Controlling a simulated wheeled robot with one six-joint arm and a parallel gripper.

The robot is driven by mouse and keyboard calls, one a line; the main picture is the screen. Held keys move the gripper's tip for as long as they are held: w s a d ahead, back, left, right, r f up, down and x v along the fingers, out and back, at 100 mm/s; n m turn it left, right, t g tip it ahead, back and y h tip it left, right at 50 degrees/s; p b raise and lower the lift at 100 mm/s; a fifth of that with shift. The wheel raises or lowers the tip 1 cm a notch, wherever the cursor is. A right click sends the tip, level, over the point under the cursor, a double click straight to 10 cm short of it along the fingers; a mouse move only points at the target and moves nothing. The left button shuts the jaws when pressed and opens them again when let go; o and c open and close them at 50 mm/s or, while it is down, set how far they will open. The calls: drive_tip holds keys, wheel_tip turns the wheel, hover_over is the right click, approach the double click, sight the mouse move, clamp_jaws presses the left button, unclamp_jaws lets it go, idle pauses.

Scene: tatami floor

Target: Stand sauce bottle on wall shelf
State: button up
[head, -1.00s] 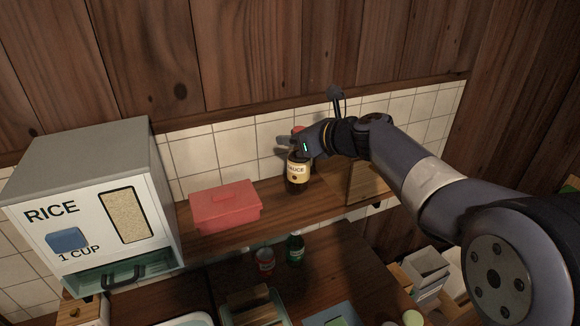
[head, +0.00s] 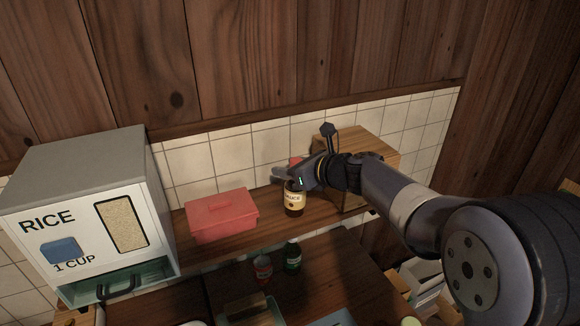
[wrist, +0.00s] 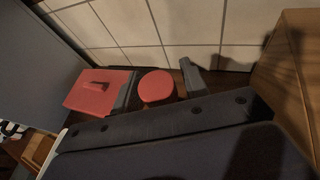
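The sauce bottle (head: 293,199) is dark with a pale label and a red cap. It is upright at the wall shelf (head: 235,238), between a red box and a wooden box. Its base looks at or close to the shelf board; I cannot tell if it touches. My gripper (head: 291,176) is around the bottle's upper part and hides some of it. In the wrist view, the red cap (wrist: 157,87) sits between my two fingers (wrist: 160,86). The fingers look closed on the bottle just below the cap, though the contact itself is hidden.
The red lidded box (head: 222,214) stands left of the bottle, and the wooden box (head: 362,148) close on its right. The tiled wall (head: 230,157) is behind. A rice dispenser (head: 85,220) is at far left. Small bottles (head: 292,257) stand below the shelf.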

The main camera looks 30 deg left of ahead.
drive_tip(key=shift+o, duration=1.2)
drive_tip(key=shift+r, duration=0.1)
drive_tip(key=b+v, duration=0.2)
drive_tip(key=v, duration=1)
drive_tip(key=shift+c, duration=0.6)
